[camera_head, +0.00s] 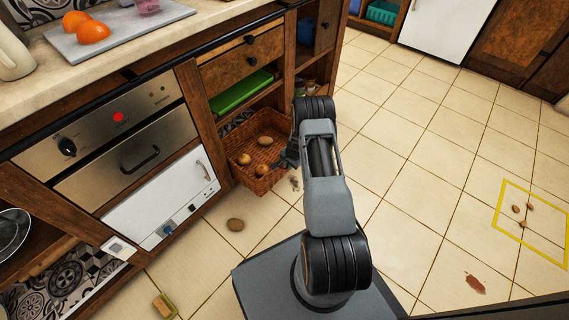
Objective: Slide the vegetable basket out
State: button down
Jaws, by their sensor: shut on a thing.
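The vegetable basket (240,171) is brown wicker and holds several round potato-like vegetables. It stands in the low open compartment under the green tray, with its front sticking out past the cabinet face over the tiles. My gripper (284,162) is at the basket's right front side, shut on its rim. The fingertips are small and dark here, and my arm hides part of the basket's right side.
A green tray (241,92) lies on the shelf above the basket. A yellow outlined square (507,246) with several small items is at right. The tiles between are mostly clear.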

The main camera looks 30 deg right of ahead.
jog(key=shift+s+d, duration=0.25)
jog(key=shift+s, duration=0.35)
jog(key=c, duration=1.4)
grip_release()
jog(key=shift+c, duration=0.2)
notch_tip(320, 180, up, 14)
jog(key=s+d+p, duration=0.1)
jog(key=s+p, duration=0.1)
jog(key=p, duration=0.3)
jog(key=shift+s+f, duration=0.2)
